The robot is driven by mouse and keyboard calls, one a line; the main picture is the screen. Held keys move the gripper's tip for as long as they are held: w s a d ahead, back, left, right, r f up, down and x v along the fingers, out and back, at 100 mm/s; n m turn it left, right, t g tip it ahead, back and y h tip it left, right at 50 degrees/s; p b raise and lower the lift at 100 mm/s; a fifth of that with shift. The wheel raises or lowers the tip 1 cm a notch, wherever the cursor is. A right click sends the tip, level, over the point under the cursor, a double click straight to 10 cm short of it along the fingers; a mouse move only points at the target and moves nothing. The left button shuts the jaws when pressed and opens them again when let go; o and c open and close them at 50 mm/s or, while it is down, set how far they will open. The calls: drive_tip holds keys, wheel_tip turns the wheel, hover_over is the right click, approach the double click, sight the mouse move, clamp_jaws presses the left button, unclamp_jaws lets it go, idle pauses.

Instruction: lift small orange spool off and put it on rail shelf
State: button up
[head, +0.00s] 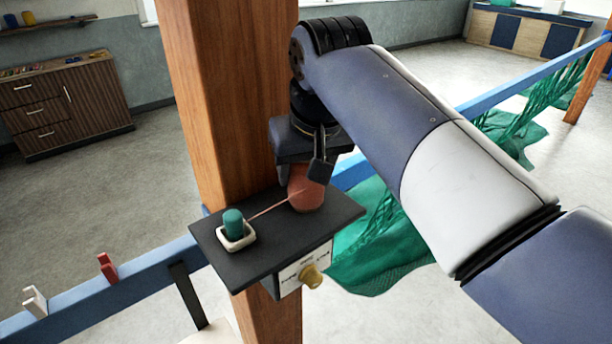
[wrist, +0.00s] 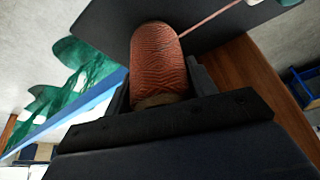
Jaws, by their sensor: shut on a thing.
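The small orange spool (head: 306,193), wound with reddish-orange twine, is at the right part of the dark rail shelf (head: 262,254). It looks upright; I cannot tell whether its base touches the shelf. My gripper (head: 312,172) comes down from above and is shut on it. In the wrist view the spool (wrist: 158,62) sits between the two dark fingers of my gripper (wrist: 162,88), with the shelf (wrist: 110,22) beyond it. A strand of twine (head: 270,206) runs from the spool leftward toward a small white tray.
The white tray (head: 237,242) with a teal spool (head: 233,222) stands on the shelf's left part. A wooden post (head: 225,100) rises just behind. A brass knob (head: 311,277) juts from the shelf's front. Blue rail (head: 140,279) and green netting (head: 375,245) lie either side.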

drive_tip(key=shift+c, duration=1.1)
wheel_tip(320, 180, up, 18)
idle(0.4)
idle(0.5)
